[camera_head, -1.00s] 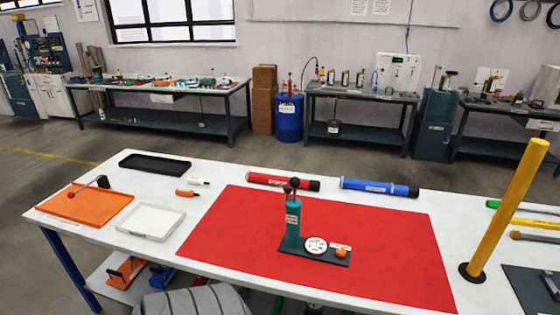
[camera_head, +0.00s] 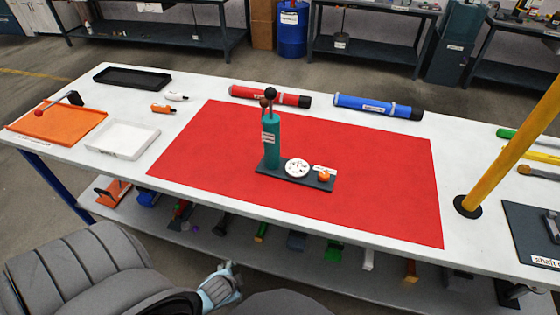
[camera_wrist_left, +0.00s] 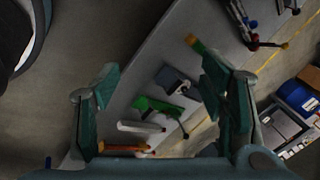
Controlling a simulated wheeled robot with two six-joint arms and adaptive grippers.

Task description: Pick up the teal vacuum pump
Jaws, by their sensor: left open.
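The teal vacuum pump (camera_head: 272,142) stands upright on its dark base plate on the red mat (camera_head: 375,180) in the head view. It has a dark ball-topped handle, a white round gauge (camera_head: 297,168) and an orange knob (camera_head: 324,175) at its right. My left gripper (camera_head: 222,285) shows at the bottom of the head view, in front of the table and apart from the pump. In the left wrist view its two teal fingers (camera_wrist_left: 160,85) are spread with nothing gripped between them. The pump is not seen there. My right gripper is in no view.
A red tube (camera_head: 270,96) and a blue tube (camera_head: 377,107) lie behind the pump. An orange tray (camera_head: 60,128), a white tray (camera_head: 122,141) and a black tray (camera_head: 132,77) are at left. A yellow post (camera_head: 515,150) stands at right. The lower shelf (camera_head: 330,270) holds several tools.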

